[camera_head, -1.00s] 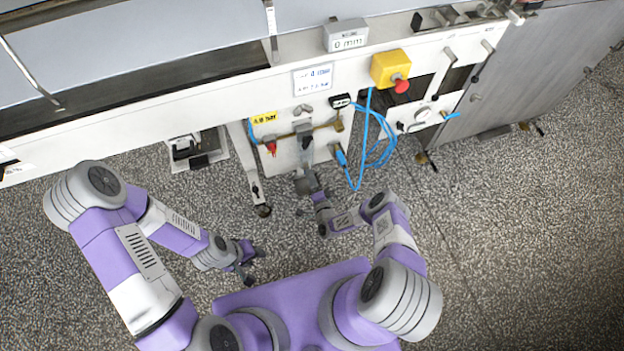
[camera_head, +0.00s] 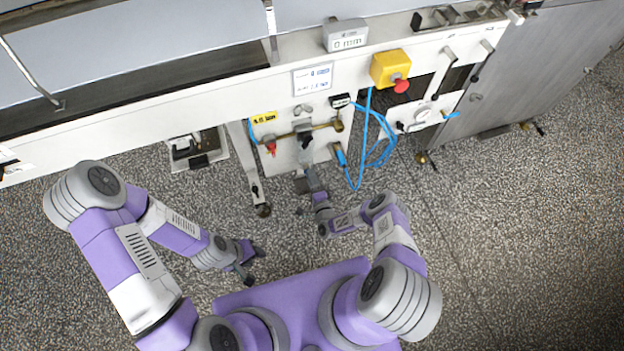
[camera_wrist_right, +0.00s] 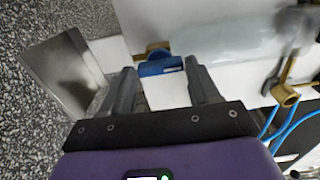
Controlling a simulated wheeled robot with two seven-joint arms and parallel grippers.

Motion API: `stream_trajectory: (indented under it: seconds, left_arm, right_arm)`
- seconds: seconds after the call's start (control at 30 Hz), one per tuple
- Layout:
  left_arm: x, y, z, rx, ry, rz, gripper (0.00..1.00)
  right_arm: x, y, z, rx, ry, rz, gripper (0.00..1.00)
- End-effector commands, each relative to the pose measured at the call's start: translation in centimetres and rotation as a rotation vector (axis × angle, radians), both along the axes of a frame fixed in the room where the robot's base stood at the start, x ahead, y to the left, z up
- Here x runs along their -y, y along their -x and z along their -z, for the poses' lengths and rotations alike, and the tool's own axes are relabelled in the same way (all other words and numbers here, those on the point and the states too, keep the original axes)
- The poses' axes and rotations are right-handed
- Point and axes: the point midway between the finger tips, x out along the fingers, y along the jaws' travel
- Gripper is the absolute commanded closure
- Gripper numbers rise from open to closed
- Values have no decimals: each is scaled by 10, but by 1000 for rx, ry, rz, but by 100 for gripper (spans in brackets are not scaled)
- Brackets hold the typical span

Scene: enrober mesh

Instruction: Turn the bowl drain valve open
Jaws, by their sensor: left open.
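In the right wrist view a blue handle (camera_wrist_right: 160,67) with a brass fitting (camera_wrist_right: 152,49) behind it lies just beyond and between the fingertips of my right gripper (camera_wrist_right: 160,80). I cannot tell whether this is the bowl drain valve. In the head view my right gripper (camera_head: 308,184) is below the white valve panel (camera_head: 290,165), its fingertips hard to make out. The panel carries a brass pipe (camera_head: 322,127), a black handle (camera_head: 305,140) and a red handle (camera_head: 271,148). My left gripper (camera_head: 256,265) is open and empty above the floor.
Blue hoses (camera_head: 386,140) loop at the panel's right. A yellow box with a red button (camera_head: 391,68) sits on the machine rail above. A grey metal plate (camera_wrist_right: 62,72) stands left of my right gripper. Machine legs (camera_head: 255,185) reach the floor, which is open around my arms.

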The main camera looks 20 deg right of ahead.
Motion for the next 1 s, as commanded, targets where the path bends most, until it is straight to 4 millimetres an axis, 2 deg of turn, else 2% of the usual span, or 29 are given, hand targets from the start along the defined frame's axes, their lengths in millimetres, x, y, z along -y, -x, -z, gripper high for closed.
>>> stream_trajectory:
  seconds: [0.03, 0.1, 0.13, 0.47, 0.8, 1.0]
  left_arm:
    - [0, 0, 0, 0, 0, 0, 57]
    - [0, 0, 0, 0, 0, 0, 57]
    - [0, 0, 0, 0, 0, 0, 57]
    - [0, 0, -2, 0, 0, 0, 57]
    - [0, 0, -19, 0, 0, 0, 57]
    - [0, 0, -22, 0, 0, 0, 57]
  right_arm:
    - [0, 0, 0, -1, 0, 0, 31]
    - [0, 0, 0, 0, 1, 0, 20]
    - [0, 0, 0, 0, 1, 0, 19]
    - [1, 4, -1, 1, 3, 2, 19]
    - [3, 58, -2, -2, 3, 2, 19]
    - [3, 75, -1, 0, 2, 1, 19]
